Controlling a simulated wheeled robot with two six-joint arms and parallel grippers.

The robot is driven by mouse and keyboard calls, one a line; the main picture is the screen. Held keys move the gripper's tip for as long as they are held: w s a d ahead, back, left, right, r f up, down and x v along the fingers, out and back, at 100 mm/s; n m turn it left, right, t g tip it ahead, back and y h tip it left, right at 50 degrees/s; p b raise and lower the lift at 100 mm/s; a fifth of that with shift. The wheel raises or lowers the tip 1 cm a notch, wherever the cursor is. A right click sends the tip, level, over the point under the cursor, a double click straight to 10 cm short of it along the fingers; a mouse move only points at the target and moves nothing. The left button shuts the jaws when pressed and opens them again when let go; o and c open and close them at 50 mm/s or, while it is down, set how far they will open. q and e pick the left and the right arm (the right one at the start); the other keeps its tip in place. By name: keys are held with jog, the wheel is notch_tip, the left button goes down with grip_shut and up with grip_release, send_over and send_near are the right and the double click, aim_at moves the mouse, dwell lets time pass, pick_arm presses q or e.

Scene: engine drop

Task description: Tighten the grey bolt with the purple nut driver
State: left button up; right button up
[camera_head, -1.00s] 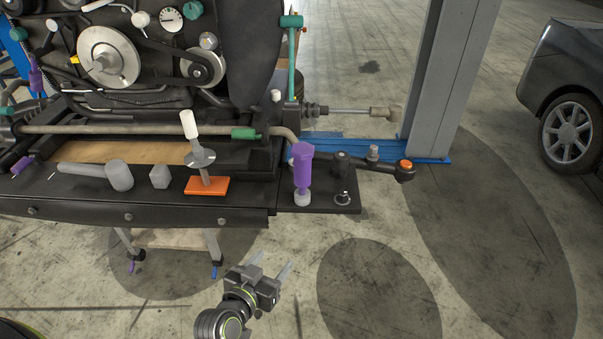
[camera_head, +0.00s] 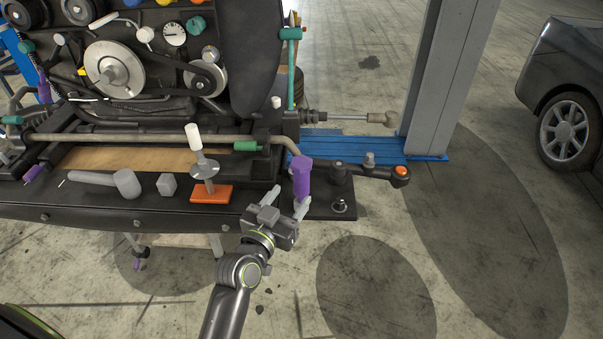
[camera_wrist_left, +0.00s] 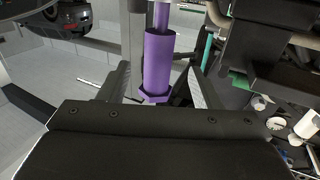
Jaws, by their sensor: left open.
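The purple nut driver (camera_head: 301,176) stands upright on the black plate at the right end of the bench. My left gripper (camera_head: 288,198) is open, its fingers low beside the driver. In the left wrist view the purple driver (camera_wrist_left: 158,62) shows between the two spread fingers, with gaps on both sides; its lower end is hidden in the head view. A grey bolt (camera_head: 370,160) stands on the black arm near the orange-capped end. A small silver stud in a ring (camera_head: 340,205) sits right of the driver. My right gripper is not in view.
The engine (camera_head: 150,80) rises behind. A grey post (camera_head: 444,80) stands at right.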

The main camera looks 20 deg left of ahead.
aim_at(298, 185)
pick_arm(q)
jog(key=w, duration=0.2)
jog(key=shift+w+d+p, duration=0.2)
jog(key=shift+w+p, duration=0.1)
jog(key=shift+p, duration=0.05)
jog(key=shift+w+r+p, duration=0.15)
jog(key=shift+w+p, duration=0.15)
jog(key=shift+w, duration=0.05)
jog(key=w+p, duration=0.1)
jog(key=w, duration=0.1)
jog(key=w+p, duration=0.1)
jog(key=shift+w+d+r, duration=0.2)
jog(key=shift+w+d, duration=0.2)
jog(key=shift+w+f, duration=0.15)
jog(key=shift+w, duration=0.25)
jog(key=shift+c, duration=0.5)
jog(key=c, duration=1.1)
